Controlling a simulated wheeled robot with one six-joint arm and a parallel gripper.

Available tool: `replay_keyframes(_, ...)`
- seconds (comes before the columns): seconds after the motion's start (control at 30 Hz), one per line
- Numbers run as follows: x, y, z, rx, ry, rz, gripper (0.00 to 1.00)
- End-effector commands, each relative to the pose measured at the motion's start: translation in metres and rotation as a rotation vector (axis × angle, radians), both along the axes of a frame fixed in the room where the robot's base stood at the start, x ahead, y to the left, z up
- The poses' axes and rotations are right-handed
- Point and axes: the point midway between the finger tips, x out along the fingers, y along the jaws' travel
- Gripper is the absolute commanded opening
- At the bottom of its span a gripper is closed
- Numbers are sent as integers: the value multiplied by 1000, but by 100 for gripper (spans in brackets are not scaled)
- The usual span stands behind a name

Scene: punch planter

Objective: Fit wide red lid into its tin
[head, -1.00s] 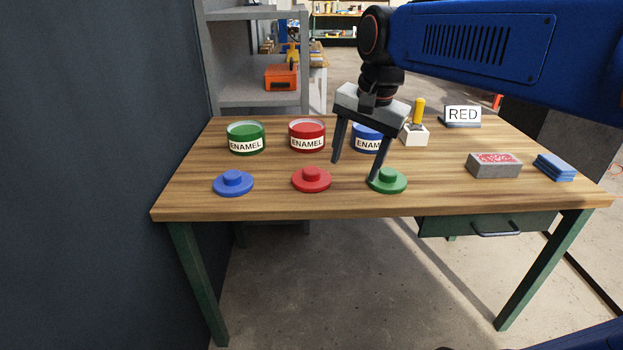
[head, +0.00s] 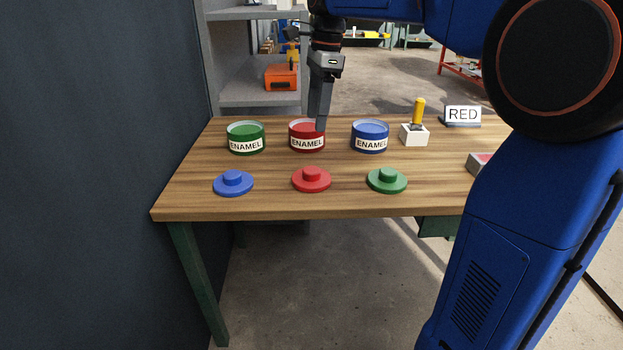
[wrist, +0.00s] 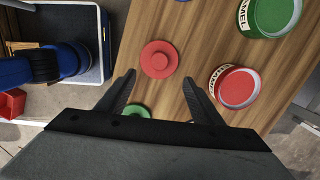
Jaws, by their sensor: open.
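The wide red lid (head: 311,180), a disc with a round knob, lies flat on the table near its front edge. It also shows in the wrist view (wrist: 160,58), just beyond the fingertips and between their lines. The red tin (head: 301,132), labelled ENAMEL, stands upright behind the lid; in the wrist view the red tin (wrist: 237,88) is at the right, uncovered.
Green tin (head: 246,140) and blue tin (head: 370,138) flank the red one. Blue lid (head: 233,182) and green lid (head: 387,180) flank the red lid. A white block with a yellow handle (head: 415,134) and a RED sign (head: 462,115) stand at the right.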

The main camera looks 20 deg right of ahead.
Motion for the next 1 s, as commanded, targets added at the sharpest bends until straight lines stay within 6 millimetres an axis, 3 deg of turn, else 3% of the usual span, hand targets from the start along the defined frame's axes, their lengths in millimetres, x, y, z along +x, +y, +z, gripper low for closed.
replay_keyframes(0.4, 0, 9, -74, 0, 2, 2, 60)
replay_keyframes(0.77, 0, 11, -102, 0, 1, 2, 60)
replay_keyframes(1.0, -1, 9, -134, 0, 3, 1, 60)
